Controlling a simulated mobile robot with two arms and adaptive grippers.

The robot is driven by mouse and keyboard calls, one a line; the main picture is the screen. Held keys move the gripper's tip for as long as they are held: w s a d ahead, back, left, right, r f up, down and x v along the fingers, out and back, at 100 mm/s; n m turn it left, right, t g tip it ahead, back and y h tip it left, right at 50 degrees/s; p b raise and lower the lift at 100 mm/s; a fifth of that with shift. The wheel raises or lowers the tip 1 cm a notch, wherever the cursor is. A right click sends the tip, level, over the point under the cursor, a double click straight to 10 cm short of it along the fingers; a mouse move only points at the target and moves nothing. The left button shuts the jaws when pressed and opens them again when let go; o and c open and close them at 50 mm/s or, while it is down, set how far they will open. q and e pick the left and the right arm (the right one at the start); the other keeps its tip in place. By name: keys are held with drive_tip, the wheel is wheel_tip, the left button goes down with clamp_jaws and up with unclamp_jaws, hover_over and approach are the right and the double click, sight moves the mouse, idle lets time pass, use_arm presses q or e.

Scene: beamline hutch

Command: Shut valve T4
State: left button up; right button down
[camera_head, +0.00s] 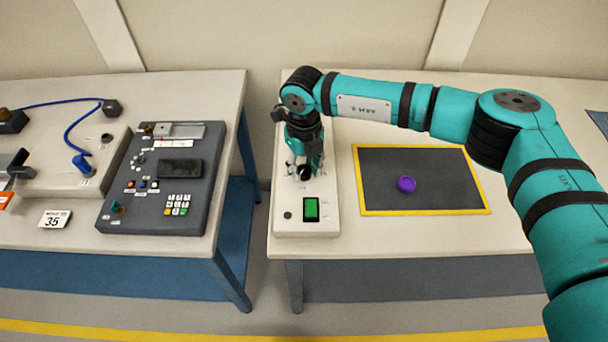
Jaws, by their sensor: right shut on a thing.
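My right gripper (304,171) points down over the back part of a white panel box (290,228) on the right-hand table. It is shut on a small dark part on top of that box, mostly hidden by the fingers. I cannot tell its shape or how it is turned. The front of the box carries a green rocker switch (311,209) and a small dark round knob (287,215). No T4 label is legible. My left gripper is not in view.
A dark mat with a yellow border (450,209) holds a purple round piece (406,184). The left table has a dark control console (150,218), a card reading 35 (55,219) and a blue cable (68,130). A gap separates the tables.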

sight(304, 169)
drive_tip(key=n+b, duration=0.4)
drive_tip(key=shift+w+f, duration=0.1)
drive_tip(key=shift+f, duration=0.05)
drive_tip(key=shift+r+n+b, duration=0.2)
drive_tip(key=shift+n+b, duration=0.9)
drive_tip(key=shift+n, duration=0.2)
drive_tip(key=c, duration=0.9)
unclamp_jaws()
drive_tip(key=shift+c, duration=0.2)
drive_tip(key=shift+r, duration=0.2)
wheel_tip(304, 169, up, 12)
drive_tip(key=shift+f, duration=0.2)
